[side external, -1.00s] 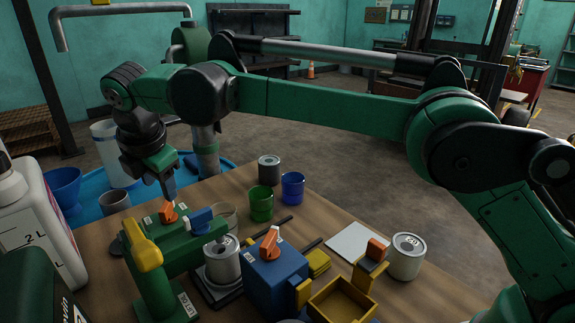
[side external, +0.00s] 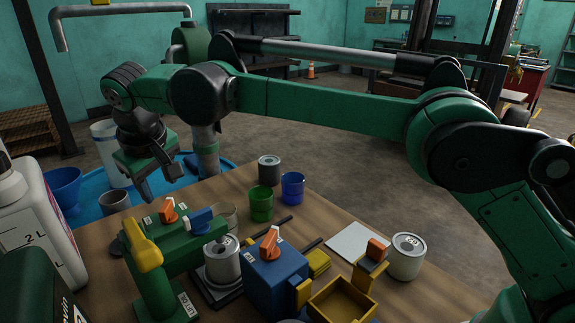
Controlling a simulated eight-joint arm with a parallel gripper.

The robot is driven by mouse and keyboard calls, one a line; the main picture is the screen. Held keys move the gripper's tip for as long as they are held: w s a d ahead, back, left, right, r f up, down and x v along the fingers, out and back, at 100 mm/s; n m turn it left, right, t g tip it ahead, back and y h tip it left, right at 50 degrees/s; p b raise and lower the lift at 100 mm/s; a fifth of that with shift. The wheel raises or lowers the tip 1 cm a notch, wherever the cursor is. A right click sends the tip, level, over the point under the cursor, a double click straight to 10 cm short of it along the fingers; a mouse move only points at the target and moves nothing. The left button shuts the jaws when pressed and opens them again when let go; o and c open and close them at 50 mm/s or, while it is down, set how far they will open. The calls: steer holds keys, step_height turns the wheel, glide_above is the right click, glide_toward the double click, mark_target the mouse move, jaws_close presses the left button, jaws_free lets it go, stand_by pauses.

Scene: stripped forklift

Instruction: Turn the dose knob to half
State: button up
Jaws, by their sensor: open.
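One orange knob (side external: 168,210) sits on top of the green machine (side external: 180,255), with small pale labels beside it. A second orange knob with a pale pointer (side external: 270,242) sits on the blue box (side external: 272,277) further right. I cannot read which one is the dose knob. My gripper (side external: 161,187) points down, open and empty, just above and behind the green machine's knob, with its two fingers spread apart. It appears clear of the knob, though the exact gap cannot be told.
The green machine has a yellow lever (side external: 146,248) and a blue part (side external: 200,220) close to its knob. A metal can (side external: 221,262) stands beside it. Green (side external: 261,204) and blue (side external: 292,187) cups stand behind. A white bottle (side external: 35,225) is at left.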

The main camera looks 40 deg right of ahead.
mark_target(166, 205)
steer(key=m, duration=0.6)
steer(key=shift+m, duration=0.5)
steer(key=x, duration=0.5)
steer(key=shift+w+d+f+n, duration=0.1)
steer(key=shift+w+f+n, duration=0.05)
steer(key=shift+f+n, duration=0.2)
steer(key=n+y, duration=0.2)
steer(key=n, duration=0.3)
steer(key=shift+d+r, duration=0.1)
steer(key=n+y, duration=0.1)
steer(key=n, duration=0.2)
steer(key=n+g+y, duration=0.1)
steer(key=n, duration=0.2)
steer(key=shift+n, duration=0.25)
steer(key=v, duration=0.5)
steer(key=shift+d+r, duration=0.25)
steer(key=shift+r, duration=0.1)
steer(key=s+d+r+m+t, duration=0.1)
steer(key=s+d+r+m, duration=0.2)
steer(key=s+d, duration=0.35)
steer(key=s+d+f+m+t+h, duration=0.1)
steer(key=s+d+f+m, duration=0.2)
steer(key=s+d, duration=0.3)
steer(key=s+d+f+m+t+h, duration=0.1)
steer(key=s+d+f+m+t, duration=0.1)
steer(key=s+d, duration=0.4)
steer(key=shift+s+f+m+h, duration=0.4)
steer(key=shift+s+f+m, duration=0.15)
steer(key=shift+f, duration=0.25)
